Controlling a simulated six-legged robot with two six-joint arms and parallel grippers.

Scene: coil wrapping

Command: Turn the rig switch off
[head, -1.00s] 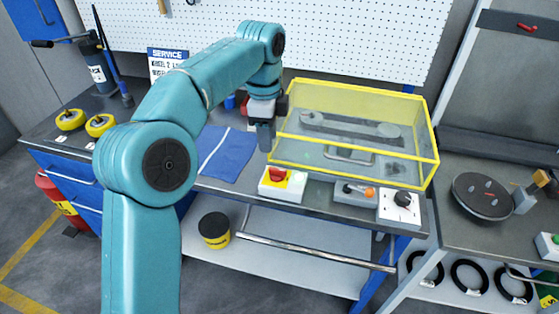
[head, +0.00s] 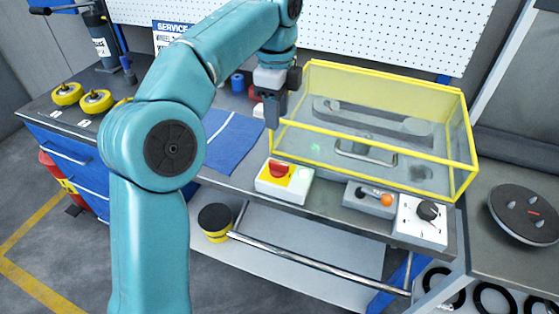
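The rig switch is probably the red handle on a yellow plate (head: 284,174), on a white box at the bench's front edge. My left gripper (head: 272,112) points down above and behind this switch, beside the left end of the yellow-framed clear guard (head: 470,150). It is apart from the switch. Its dark fingers overlap in the picture, so I cannot tell whether they are open or shut, and I see nothing held. My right gripper is not in view.
Right of the switch are a grey box with an orange-tipped lever (head: 370,200) and a white box with a black knob (head: 421,222). A blue cloth (head: 228,140) lies to the left. A round dark plate (head: 526,214) is far right.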

